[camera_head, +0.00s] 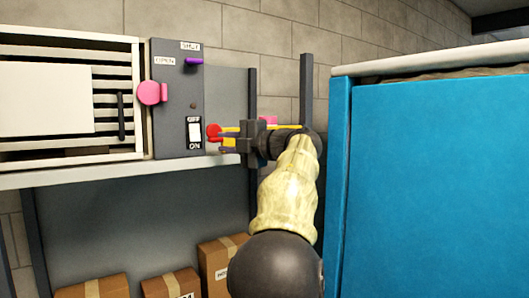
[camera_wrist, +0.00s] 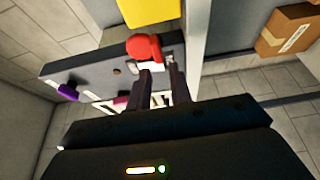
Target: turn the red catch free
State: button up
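The red catch (camera_head: 213,132) shows as a small rounded red piece just right of the OFF/ON switch, close by the dark grey panel (camera_head: 181,125). In the wrist view the red catch (camera_wrist: 143,47) is a red knob just beyond my fingertips. My gripper (camera_head: 225,142) reaches in from the right, its tips near the catch. In the wrist view the fingers of my gripper (camera_wrist: 159,72) stand apart with a gap between them. I see no clear grip on the catch. A yellow part (camera_head: 231,129) lies by the upper finger, partly hidden.
A slatted box (camera_head: 120,95) is on the left. A large blue-sided block (camera_head: 435,180) stands close on the right. Cardboard boxes (camera_head: 214,262) are below.

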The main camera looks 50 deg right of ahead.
jog(key=s+d+b, duration=0.2)
jog(key=s+b, duration=0.1)
jog(key=s, duration=0.9)
jog(key=shift+s, duration=0.2)
